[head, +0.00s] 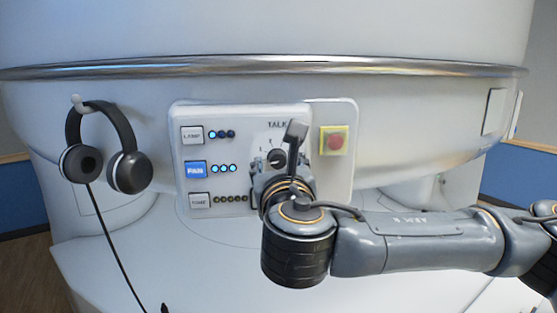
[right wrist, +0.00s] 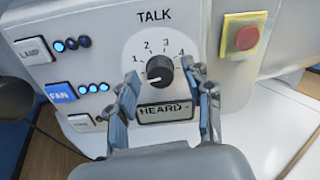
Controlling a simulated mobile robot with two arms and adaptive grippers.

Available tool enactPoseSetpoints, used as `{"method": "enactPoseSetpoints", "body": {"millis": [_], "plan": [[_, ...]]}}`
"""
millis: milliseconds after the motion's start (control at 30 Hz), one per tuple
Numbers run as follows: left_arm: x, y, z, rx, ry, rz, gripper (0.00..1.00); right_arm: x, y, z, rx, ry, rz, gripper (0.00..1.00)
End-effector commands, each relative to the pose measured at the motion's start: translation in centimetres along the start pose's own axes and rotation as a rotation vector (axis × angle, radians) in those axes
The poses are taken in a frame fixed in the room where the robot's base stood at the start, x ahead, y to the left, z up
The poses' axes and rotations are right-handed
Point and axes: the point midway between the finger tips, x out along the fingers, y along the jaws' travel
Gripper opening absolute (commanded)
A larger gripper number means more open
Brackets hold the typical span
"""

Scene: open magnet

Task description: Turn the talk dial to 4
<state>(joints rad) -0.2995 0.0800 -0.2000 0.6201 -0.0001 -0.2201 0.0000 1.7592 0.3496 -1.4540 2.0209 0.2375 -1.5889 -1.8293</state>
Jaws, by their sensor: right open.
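The talk dial (right wrist: 159,69) is a dark round knob on a white round face, under the word TALK and with numbers 1 to 4 above it. Its pointer seems to lean to the lower left, near the 1 side, but this is small. In the head view the dial (head: 277,157) shows just above my right gripper, partly covered by my wrist. My right gripper (right wrist: 164,78) is open and empty, its fingers to the left and right of the dial's lower part, in front of the panel. I cannot tell whether they touch it. My left gripper is out of view.
The panel (head: 240,112) also carries a LAMP button (head: 192,135), a blue FAN button (head: 195,169), a lower button (head: 200,200) and a red button on yellow (head: 334,140). Headphones (head: 128,172) hang at the left.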

Motion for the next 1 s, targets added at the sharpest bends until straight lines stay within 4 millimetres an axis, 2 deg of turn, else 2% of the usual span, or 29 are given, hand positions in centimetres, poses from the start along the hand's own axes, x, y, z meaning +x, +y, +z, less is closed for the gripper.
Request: {"method": "enactPoseSetpoints", "body": {"millis": [100, 300, 367, 667, 1000], "plan": [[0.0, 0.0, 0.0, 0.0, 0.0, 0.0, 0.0, 0.0, 0.0, 0.0, 0.0, 0.0, 0.0, 0.51], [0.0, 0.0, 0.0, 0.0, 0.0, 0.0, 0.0, 0.0, 0.0, 0.0, 0.0, 0.0, 0.0, 0.1], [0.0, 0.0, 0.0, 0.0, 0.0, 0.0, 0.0, -0.1, 0.0, 0.0, 0.0, 0.0, 0.0, 0.0], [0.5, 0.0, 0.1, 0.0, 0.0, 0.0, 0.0, 0.0, 0.0, -0.1, 0.026, 0.001, 0.0, 0.0], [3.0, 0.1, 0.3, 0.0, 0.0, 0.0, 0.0, 0.0, 0.1, -0.5, 0.22, 0.008, 0.002, 0.0]]}}
